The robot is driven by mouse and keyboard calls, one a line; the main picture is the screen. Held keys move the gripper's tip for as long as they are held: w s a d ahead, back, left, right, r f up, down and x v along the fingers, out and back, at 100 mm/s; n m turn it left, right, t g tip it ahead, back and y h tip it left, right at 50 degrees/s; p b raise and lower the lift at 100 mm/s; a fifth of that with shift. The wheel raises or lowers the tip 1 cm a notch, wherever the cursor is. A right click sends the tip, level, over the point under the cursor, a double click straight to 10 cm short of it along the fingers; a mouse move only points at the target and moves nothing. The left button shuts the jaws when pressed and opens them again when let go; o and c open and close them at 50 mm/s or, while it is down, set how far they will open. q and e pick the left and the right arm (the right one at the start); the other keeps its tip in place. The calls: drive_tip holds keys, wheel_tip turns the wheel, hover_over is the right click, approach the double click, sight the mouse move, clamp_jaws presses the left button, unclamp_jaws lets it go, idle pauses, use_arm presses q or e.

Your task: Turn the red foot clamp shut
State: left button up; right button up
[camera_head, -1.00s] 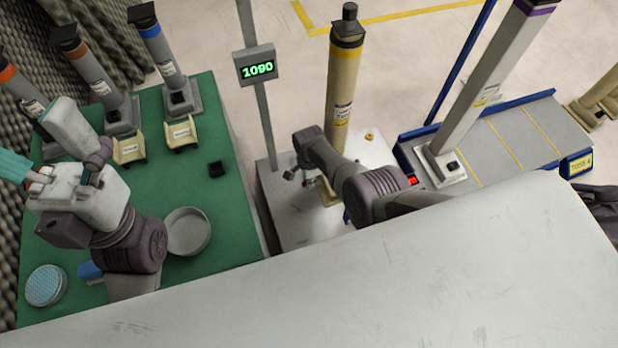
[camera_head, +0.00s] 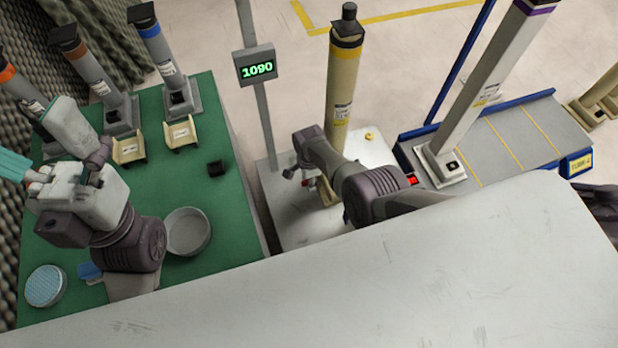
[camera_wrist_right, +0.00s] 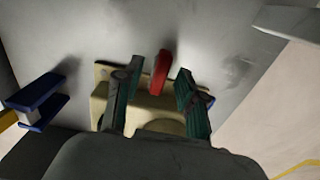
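The red clamp (camera_wrist_right: 161,72) shows in the right wrist view as a short upright lever at the beige foot (camera_wrist_right: 150,108) of a tube. My right gripper (camera_wrist_right: 160,66) is open, with one finger on each side of the lever. Gaps show on both sides, so neither finger visibly touches it.
The tube stands on a pale plate (camera_head: 300,232) beside a display post reading 1090 (camera_head: 256,66). A purple-banded tube (camera_head: 475,105) stands on a blue-edged platform (camera_head: 520,140) at right. The green table (camera_head: 215,150) holds more tubes, cradles and a round dish (camera_head: 187,232).

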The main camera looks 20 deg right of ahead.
drive_tip(key=shift+r, duration=0.15)
drive_tip(key=shift+r, duration=3.6)
